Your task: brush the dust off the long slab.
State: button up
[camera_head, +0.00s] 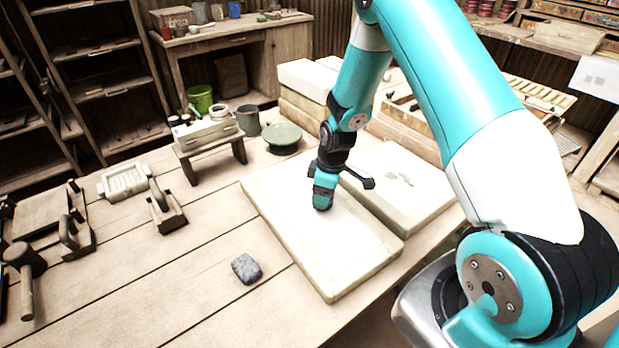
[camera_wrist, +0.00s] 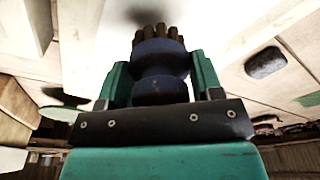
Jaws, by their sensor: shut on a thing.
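The long slab (camera_head: 345,265) is a pale, cream rectangular block lying flat on the wooden table. It also shows in the wrist view (camera_wrist: 130,40). My gripper (camera_head: 325,185) is above the far half of the slab, pointing down. In the wrist view my gripper (camera_wrist: 160,85) is shut on a brush (camera_wrist: 160,52) with a dark blue round body and a tuft of brown bristles. The bristles are close to the slab, with a dark smudge or shadow beyond them. I cannot tell whether they touch. In the head view the brush is mostly hidden by my gripper.
A second pale slab (camera_head: 405,195) with grey patches lies to the right. A grey stone (camera_head: 246,268) is left of the long slab. A green round dish (camera_head: 283,135) and a small bench (camera_head: 210,145) stand behind. A mallet (camera_head: 25,270) and wooden tools lie left.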

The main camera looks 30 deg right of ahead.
jog(key=shift+d+r+p, duration=0.1)
jog(key=shift+r+p, duration=1.55)
jog(key=shift+r, duration=0.95)
jog(key=shift+s, duration=0.1)
